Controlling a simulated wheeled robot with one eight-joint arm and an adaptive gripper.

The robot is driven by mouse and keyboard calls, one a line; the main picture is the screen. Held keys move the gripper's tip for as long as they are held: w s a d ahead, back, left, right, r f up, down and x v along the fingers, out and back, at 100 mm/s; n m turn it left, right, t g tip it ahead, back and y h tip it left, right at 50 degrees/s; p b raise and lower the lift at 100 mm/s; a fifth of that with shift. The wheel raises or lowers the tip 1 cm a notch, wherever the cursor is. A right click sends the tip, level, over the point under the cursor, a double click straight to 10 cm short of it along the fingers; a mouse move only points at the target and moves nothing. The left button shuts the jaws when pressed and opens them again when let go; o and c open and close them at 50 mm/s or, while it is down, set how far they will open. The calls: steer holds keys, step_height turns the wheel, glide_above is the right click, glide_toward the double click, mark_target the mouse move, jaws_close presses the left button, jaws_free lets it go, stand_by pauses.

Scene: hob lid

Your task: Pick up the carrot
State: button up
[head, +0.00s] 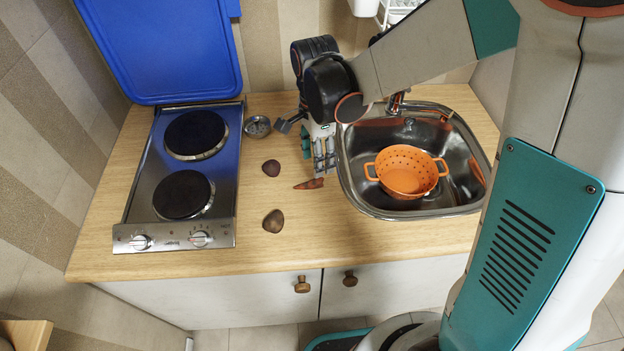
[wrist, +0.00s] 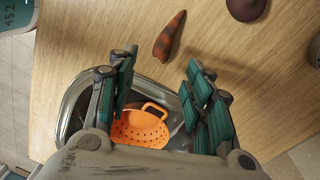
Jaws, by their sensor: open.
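The carrot (head: 309,184) is a small orange-brown tapered piece lying on the wooden counter, just left of the sink. It also shows in the wrist view (wrist: 169,37), with dark patches, beyond my fingertips. My gripper (head: 316,155) is above the counter behind the carrot, beside the sink's left edge. In the wrist view my gripper (wrist: 160,65) has its two green-padded fingers spread wide with nothing between the tips. The carrot is apart from both fingers.
An orange colander (head: 404,172) sits in the metal sink (head: 355,196). Two dark roundish items (head: 271,168) (head: 273,221) lie left of the carrot. A small metal vessel (head: 257,126) stands by the hob (head: 143,205), whose blue lid (head: 165,45) is raised.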

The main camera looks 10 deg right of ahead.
mark_target(321, 179)
step_height(321, 179, down, 2)
steer(key=shift+f, duration=0.25)
steer(key=shift+d+f+b, duration=0.2)
steer(key=shift+f+b, duration=0.45)
steer(key=shift+f, duration=0.7)
steer(key=shift+d+f+b, duration=0.2)
steer(key=shift+f+b, duration=0.45)
steer(key=shift+f, duration=0.65)
jaws_close()
